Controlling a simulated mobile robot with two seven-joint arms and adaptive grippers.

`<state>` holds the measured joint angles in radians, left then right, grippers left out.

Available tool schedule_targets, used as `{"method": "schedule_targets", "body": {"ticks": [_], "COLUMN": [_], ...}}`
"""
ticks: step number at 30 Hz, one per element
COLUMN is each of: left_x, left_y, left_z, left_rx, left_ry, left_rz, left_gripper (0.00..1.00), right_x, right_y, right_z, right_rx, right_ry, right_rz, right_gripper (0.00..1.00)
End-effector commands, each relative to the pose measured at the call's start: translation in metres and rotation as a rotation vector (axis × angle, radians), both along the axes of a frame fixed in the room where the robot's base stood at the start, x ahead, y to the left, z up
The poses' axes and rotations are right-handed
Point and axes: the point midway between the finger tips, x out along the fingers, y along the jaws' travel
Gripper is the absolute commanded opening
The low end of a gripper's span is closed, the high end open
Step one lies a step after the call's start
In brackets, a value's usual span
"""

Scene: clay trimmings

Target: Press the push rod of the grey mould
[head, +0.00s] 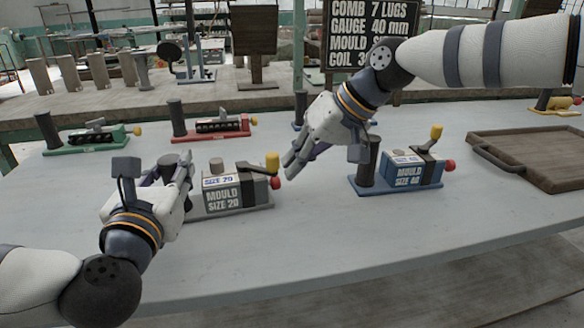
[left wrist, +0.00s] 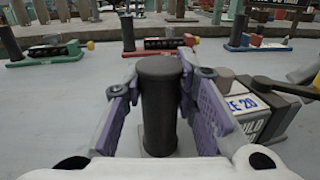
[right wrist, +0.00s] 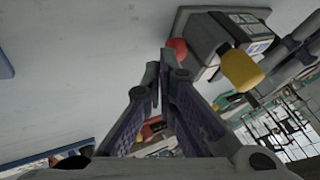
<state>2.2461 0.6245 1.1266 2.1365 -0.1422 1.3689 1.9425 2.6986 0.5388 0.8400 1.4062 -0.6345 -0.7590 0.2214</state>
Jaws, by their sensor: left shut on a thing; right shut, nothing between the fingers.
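The grey mould (head: 237,199), labelled MOULD SIZE 20, sits mid-table. It has a yellow-handled lever (head: 272,163) and a red round knob (head: 276,183) at its right end. Whether the knob is the push rod's end I cannot tell for sure. My left gripper (head: 182,168) is shut around the dark upright post (left wrist: 158,110) at the mould's left end. My right gripper (head: 290,168) is shut and empty, its tips just right of and above the knob. In the right wrist view the red knob (right wrist: 178,49) is close beside the fingertips, with a gap that is hard to judge.
A blue mould (head: 405,175), labelled size 40, stands to the right with its own post. A wooden tray (head: 490,152) lies further right. Red (head: 215,135) and green (head: 90,148) moulds stand behind at left. The table's front is clear.

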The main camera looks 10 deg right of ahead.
Motion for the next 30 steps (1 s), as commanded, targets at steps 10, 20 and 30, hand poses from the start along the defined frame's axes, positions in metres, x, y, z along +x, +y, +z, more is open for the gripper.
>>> {"method": "schedule_targets", "body": {"ticks": [10, 20, 30], "left_x": [-0.001, -0.001, -0.001], "left_y": [0.000, 0.000, 0.000], "left_z": [-0.009, -0.009, -0.007], "left_rx": [0.005, 0.005, 0.004], "left_ry": [0.020, 0.020, 0.015], "left_rz": [-0.002, -0.003, -0.002], "left_gripper": [0.00, 0.00, 0.50], "right_x": [-0.023, -0.028, -0.028], "right_y": [-0.035, -0.041, -0.041], "right_z": [0.055, 0.064, 0.064], "right_rx": [0.000, -0.001, -0.001], "right_ry": [-0.003, 0.000, 0.000], "right_rz": [-0.001, 0.000, 0.000], "right_gripper": [0.00, 0.00, 0.00]}}
